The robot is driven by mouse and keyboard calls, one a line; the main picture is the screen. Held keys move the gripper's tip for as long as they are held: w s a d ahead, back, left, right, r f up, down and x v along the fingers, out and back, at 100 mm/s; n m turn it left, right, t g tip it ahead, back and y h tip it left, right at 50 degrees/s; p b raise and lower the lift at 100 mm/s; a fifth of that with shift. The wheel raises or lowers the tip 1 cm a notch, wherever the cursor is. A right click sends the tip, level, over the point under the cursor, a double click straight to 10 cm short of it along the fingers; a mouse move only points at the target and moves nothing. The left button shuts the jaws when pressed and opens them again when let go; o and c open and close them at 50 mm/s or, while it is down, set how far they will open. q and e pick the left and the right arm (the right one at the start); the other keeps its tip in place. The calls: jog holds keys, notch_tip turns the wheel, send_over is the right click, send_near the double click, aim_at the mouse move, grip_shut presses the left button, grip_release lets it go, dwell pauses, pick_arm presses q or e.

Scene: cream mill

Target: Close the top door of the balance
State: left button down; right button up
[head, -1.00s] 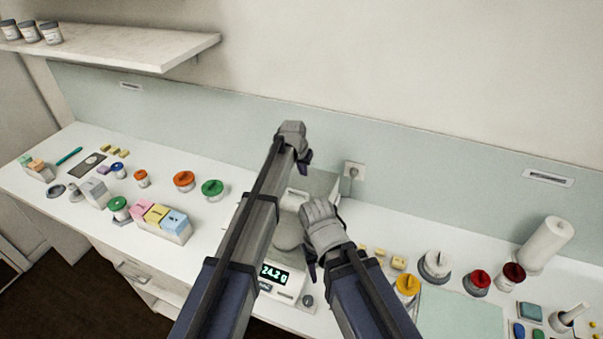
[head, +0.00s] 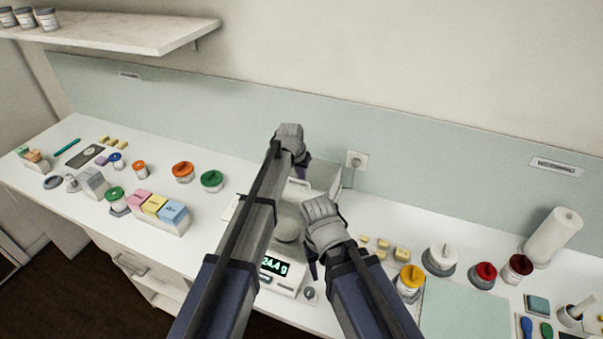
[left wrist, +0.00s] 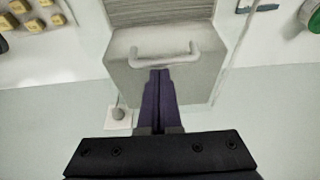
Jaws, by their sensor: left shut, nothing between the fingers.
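The balance (head: 285,287) stands on the counter, partly hidden behind my arms, with its lit display reading about 24.4 g. Its box-like rear part (head: 322,178) shows a pale handle, and the left wrist view shows this handle (left wrist: 165,54) large on a light grey panel (left wrist: 190,80). I cannot tell exactly how far the top door is open. My left gripper (head: 303,167) is over the back of the balance. In the left wrist view its shut, empty fingers (left wrist: 160,72) end close to the handle; contact is unclear. My right gripper (head: 313,265) hangs by the balance's right side, its fingers mostly hidden.
A box with pink, yellow and blue blocks (head: 172,214) and a green-lidded jar (head: 212,181) stand left of the balance. Yellow pieces (head: 402,254) and a yellow-lidded jar (head: 410,283) stand right. A wall socket (head: 357,160) is behind.

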pick_arm(q)
jog(key=s+a, duration=0.3)
jog(key=s, duration=0.6)
jog(key=s+a, duration=0.4)
jog(key=s, duration=0.5)
jog(key=shift+a, duration=0.25)
jog(key=w+d+r+p, duration=0.1)
jog(key=w+d, duration=0.1)
jog(key=w, duration=0.2)
jog(key=p+v, duration=0.9)
jog(key=v, duration=0.1)
jog(key=shift+s+a, duration=0.2)
jog(key=shift+s, duration=0.05)
jog(key=shift+f, duration=0.2)
